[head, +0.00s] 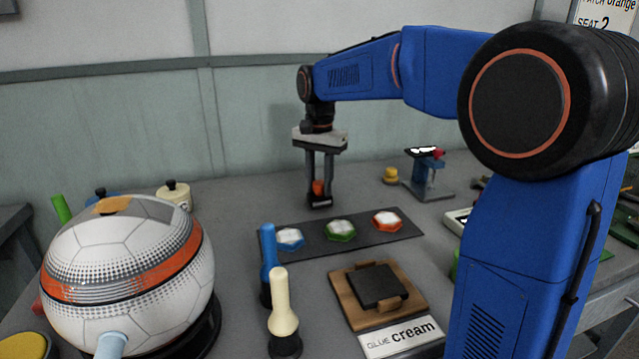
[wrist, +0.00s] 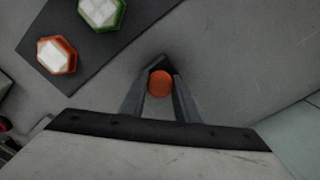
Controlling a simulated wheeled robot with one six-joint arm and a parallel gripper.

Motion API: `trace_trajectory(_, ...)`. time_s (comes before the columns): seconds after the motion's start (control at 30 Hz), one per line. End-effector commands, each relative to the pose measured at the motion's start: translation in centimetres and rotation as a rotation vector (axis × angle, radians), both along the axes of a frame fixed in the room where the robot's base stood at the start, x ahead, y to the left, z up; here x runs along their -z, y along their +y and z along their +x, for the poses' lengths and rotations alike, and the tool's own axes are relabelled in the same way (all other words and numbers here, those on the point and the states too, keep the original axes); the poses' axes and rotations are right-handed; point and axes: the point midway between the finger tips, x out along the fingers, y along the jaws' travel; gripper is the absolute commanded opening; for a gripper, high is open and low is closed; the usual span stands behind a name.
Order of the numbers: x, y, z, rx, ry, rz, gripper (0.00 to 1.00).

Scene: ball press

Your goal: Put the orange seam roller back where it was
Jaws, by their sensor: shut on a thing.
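The orange seam roller (head: 318,187) is between the fingers of my gripper (head: 319,198), behind the dark mat on the table. In the wrist view its round orange end (wrist: 160,84) sits between the two grey fingers of my gripper (wrist: 160,90), which are shut on it. The roller looks upright. A dark part shows just below it in the head view; I cannot tell whether this is fingertips or a base, or whether it touches the table. A blue roller (head: 268,255) and a cream roller (head: 283,305) stand upright in dark round bases at the front.
The dark mat (head: 300,236) holds white-topped hexagonal pieces rimmed blue, green and orange. A ball (head: 120,285) sits on a dark ring at left. A wooden block (head: 365,315) with a "GLUE cream" label (head: 403,336) lies in front. A small press (head: 430,175) stands at right.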

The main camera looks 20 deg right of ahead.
Motion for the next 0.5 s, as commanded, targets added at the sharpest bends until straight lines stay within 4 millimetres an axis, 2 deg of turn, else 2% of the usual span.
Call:
trace_trajectory(0.03, 0.13, -0.01, -0.01, 0.0, 0.0, 0.0, 0.11)
trace_trajectory(0.07, 0.12, -0.01, -0.01, 0.0, 0.0, 0.0, 0.36)
trace_trajectory(0.1, 0.11, 0.0, 0.0, 0.0, 0.0, 0.0, 0.45)
trace_trajectory(0.5, -0.34, 0.0, 0.03, 0.0, -0.001, 0.001, 0.47)
